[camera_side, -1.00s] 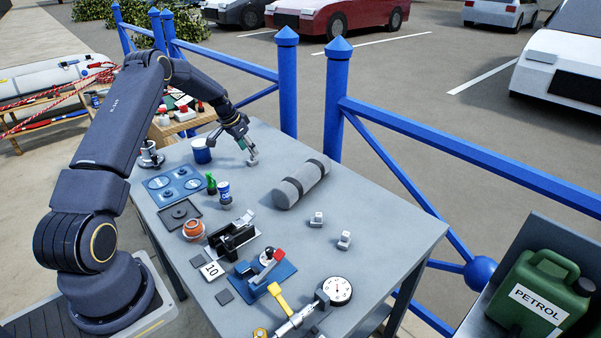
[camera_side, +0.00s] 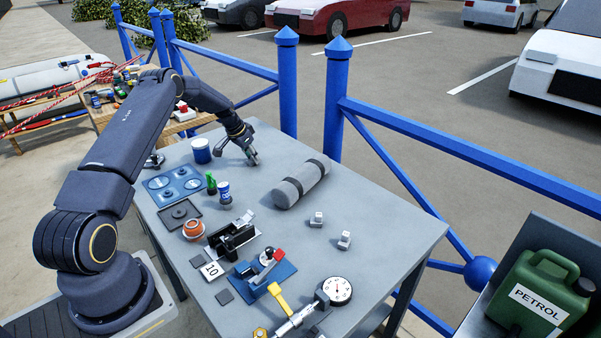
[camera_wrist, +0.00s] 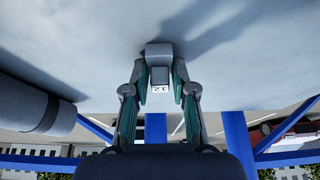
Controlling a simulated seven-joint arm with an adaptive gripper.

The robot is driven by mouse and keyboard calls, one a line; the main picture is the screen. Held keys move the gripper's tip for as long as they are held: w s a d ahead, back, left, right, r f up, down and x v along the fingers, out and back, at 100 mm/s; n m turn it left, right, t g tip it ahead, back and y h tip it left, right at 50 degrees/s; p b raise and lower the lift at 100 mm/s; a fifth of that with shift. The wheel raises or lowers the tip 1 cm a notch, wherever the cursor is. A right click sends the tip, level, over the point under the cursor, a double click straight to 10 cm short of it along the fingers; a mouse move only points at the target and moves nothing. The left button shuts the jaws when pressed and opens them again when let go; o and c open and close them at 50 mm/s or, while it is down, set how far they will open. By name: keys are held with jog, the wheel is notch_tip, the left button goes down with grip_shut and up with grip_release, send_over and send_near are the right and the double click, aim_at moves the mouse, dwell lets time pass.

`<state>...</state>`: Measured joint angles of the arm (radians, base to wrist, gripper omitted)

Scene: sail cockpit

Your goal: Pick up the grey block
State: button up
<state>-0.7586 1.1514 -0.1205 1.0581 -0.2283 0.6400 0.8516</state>
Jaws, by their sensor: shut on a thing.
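In the side view my gripper (camera_side: 252,160) points down at the far end of the grey table (camera_side: 390,225), near the blue fence. There the fingers mostly hide the block, and it appears to be at table level. Two other small grey blocks, one (camera_side: 317,219) and another (camera_side: 344,240), stand apart near the right edge.
A grey roll with dark straps (camera_side: 300,184) lies right of my gripper. A blue cup (camera_side: 201,151) stands to its left. A green bottle (camera_side: 211,183), a small blue-and-white can (camera_side: 224,193) and a dial gauge (camera_side: 337,290) are nearer. Table around the block is clear.

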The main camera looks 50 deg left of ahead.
grip_shut()
jog(key=shift+r, duration=0.1)
